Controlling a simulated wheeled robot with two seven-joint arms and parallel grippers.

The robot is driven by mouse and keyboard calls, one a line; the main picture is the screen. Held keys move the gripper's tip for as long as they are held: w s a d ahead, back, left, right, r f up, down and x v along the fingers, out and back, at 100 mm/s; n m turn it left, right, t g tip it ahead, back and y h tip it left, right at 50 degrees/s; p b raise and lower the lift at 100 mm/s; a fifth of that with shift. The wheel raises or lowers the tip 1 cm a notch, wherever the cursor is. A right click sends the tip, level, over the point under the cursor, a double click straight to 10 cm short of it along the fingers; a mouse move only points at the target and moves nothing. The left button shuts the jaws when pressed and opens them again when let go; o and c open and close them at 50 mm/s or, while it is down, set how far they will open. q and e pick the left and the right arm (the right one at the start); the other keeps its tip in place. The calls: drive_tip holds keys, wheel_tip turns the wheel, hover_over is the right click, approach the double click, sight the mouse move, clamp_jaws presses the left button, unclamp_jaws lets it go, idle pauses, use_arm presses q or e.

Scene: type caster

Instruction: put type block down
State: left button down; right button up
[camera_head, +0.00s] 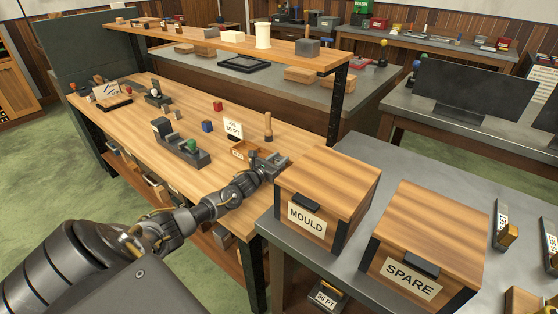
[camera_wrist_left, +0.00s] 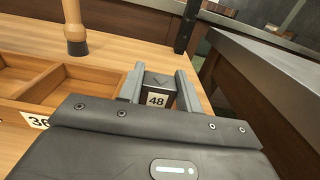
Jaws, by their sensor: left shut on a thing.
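My left gripper (camera_head: 276,163) reaches over the right end of the wooden bench and is shut on a dark type block (camera_wrist_left: 157,82) with a white 48 label. In the left wrist view the gripper (camera_wrist_left: 158,92) has one finger on each side of the block. In the head view the block is too small to tell apart from the fingers. A wooden compartment tray (camera_head: 243,147) lies just left of the gripper. It also shows in the left wrist view (camera_wrist_left: 32,80), with empty compartments and a partly hidden label reading 36. My right gripper is not in view.
A wooden-handled tool (camera_head: 268,127) stands upright behind the tray. A white sign (camera_head: 233,128) stands beside it. The MOULD box (camera_head: 328,185) and SPARE box (camera_head: 430,235) stand on the grey table close to the right. A shelf (camera_head: 225,37) runs above the bench's back edge.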

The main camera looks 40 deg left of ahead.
use_arm(q)
drive_tip(key=shift+r, duration=0.15)
drive_tip(key=c, duration=1)
unclamp_jaws()
drive_tip(key=shift+o, duration=0.2)
